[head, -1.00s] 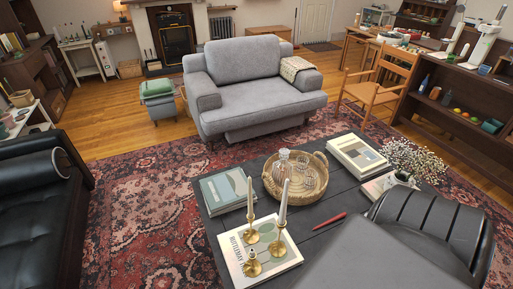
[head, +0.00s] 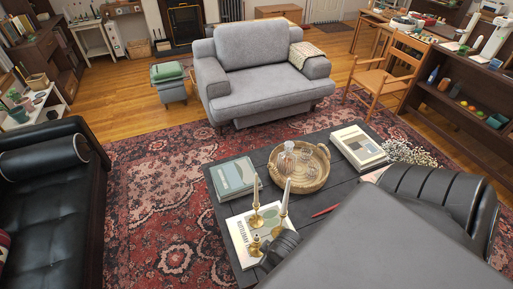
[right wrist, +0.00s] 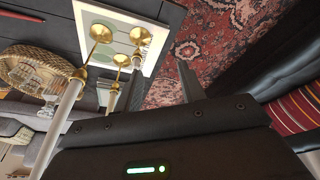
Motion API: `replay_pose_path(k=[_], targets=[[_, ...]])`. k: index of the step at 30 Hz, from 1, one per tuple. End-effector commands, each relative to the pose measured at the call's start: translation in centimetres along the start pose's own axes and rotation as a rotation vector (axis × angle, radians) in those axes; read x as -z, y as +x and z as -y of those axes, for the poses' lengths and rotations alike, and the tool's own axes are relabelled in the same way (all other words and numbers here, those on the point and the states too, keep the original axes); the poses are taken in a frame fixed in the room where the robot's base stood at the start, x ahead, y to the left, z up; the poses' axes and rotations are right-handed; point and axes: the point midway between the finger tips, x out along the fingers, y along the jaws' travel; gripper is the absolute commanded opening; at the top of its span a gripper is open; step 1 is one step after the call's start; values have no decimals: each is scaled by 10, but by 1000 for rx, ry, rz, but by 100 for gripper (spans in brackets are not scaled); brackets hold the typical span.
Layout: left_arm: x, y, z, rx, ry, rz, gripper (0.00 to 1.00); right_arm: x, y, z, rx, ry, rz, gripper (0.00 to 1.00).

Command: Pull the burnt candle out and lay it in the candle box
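Three brass candle holders stand on a book on the dark coffee table. Two hold tall white candles, the left one (head: 256,190) and the right one (head: 284,198). The third, shorter holder (head: 254,246), at the front, carries only a short stub, the burnt candle (head: 255,238). In the right wrist view the holders show at the upper left, with the short one (right wrist: 140,36) just beyond the fingers. My right gripper (right wrist: 161,78) is open and empty, close to the short holder; in the head view its dark body is beside it. My left gripper is not in view. I cannot identify a candle box.
The coffee table (head: 238,206) also bears a wicker tray (head: 321,178) with a glass decanter (head: 286,160), books (head: 233,177) and a red pen (head: 325,211). White dried flowers (head: 410,153) stand near the right edge. A grey armchair (head: 255,85) and black sofa (head: 45,190) stand around it.

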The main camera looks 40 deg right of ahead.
Motion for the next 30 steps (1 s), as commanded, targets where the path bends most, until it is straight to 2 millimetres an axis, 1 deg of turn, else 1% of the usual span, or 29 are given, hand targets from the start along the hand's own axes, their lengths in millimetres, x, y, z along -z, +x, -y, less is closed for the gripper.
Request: replay_pose_path(k=[1,3,5,6,7,9,11,15,17,18,20,21,23,24,25,27,30], targets=[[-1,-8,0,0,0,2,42,9,-20,0,-1,-27,-14,40],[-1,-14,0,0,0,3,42,20,-38,2,-2,-94,-31,40],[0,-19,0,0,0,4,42,35,-51,5,-4,-199,-51,40],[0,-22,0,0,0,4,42,46,-54,8,-7,-305,-67,40],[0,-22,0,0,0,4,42,54,-52,11,-9,-390,-76,40],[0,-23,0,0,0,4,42,68,-43,18,-13,-571,-93,40],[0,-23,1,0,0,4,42,78,-33,23,-16,-725,-103,40],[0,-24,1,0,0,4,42,98,-2,31,-16,-1091,-119,40],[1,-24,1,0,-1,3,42,103,13,32,-11,-1259,-119,40],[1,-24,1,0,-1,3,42,106,23,31,-6,-1376,-117,40],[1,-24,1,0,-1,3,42,109,40,28,9,-1553,-107,40],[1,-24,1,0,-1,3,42,111,51,23,23,-1674,-98,40],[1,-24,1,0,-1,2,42,110,67,12,54,-1859,-77,40],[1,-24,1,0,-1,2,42,108,78,1,84,-1986,-58,40],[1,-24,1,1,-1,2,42,107,84,-8,110,-2076,-43,40],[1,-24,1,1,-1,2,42,101,96,-34,182,-2263,-6,40],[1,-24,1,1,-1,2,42,92,104,-64,284,-2438,31,40]])
